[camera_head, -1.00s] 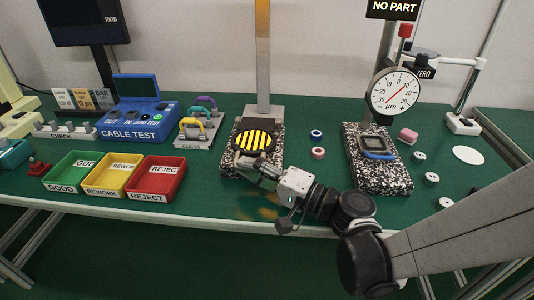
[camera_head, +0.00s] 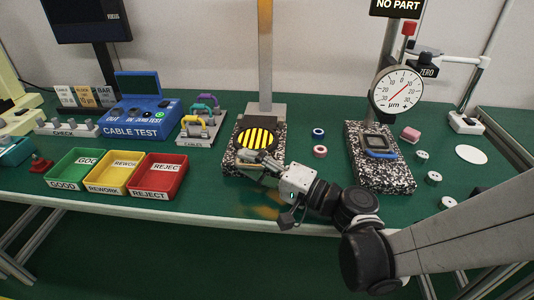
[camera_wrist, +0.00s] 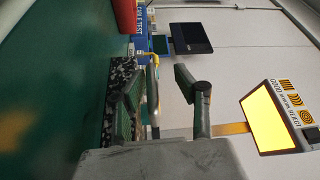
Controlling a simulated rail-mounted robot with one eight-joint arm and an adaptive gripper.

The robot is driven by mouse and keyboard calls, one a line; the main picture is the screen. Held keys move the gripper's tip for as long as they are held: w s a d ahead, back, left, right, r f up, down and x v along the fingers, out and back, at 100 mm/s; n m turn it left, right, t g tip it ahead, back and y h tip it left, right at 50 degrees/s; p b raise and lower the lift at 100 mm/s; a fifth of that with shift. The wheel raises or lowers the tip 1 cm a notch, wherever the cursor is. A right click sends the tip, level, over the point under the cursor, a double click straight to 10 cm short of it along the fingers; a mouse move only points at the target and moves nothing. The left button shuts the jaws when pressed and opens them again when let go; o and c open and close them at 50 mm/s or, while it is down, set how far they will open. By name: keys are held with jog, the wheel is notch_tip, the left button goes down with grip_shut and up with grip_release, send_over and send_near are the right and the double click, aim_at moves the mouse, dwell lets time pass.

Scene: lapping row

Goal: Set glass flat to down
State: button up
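A round disc with yellow and black stripes (camera_head: 257,138), which looks like the glass flat, is on the speckled block (camera_head: 236,170) in the middle of the bench. Whether it lies fully flat or is slightly raised I cannot tell. My gripper (camera_head: 250,160) is at the near edge of the disc, low over the block. In the wrist view the two fingers of my gripper (camera_wrist: 160,92) stand apart. A thin upright edge (camera_wrist: 153,95) shows between them, closer to the left finger. I cannot tell whether a finger touches it.
Green, yellow and red bins (camera_head: 160,177) stand to the left. A second speckled block (camera_head: 385,178) with a dial gauge (camera_head: 397,90) stands to the right. Two small rings (camera_head: 319,152) lie between the blocks. A lit yellow panel (camera_wrist: 268,118) shows in the wrist view.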

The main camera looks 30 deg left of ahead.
jog(key=shift+r, duration=4.65)
jog(key=shift+d, duration=0.1)
jog(key=shift+w+d+f, duration=0.1)
jog(key=shift+d+f, duration=0.1)
jog(key=shift+d, duration=0.6)
jog(key=shift+d+f, duration=0.15)
jog(key=shift+d, duration=0.65)
jog(key=w+d+f, duration=0.2)
jog(key=d, duration=0.5)
jog(key=shift+d+f, duration=0.35)
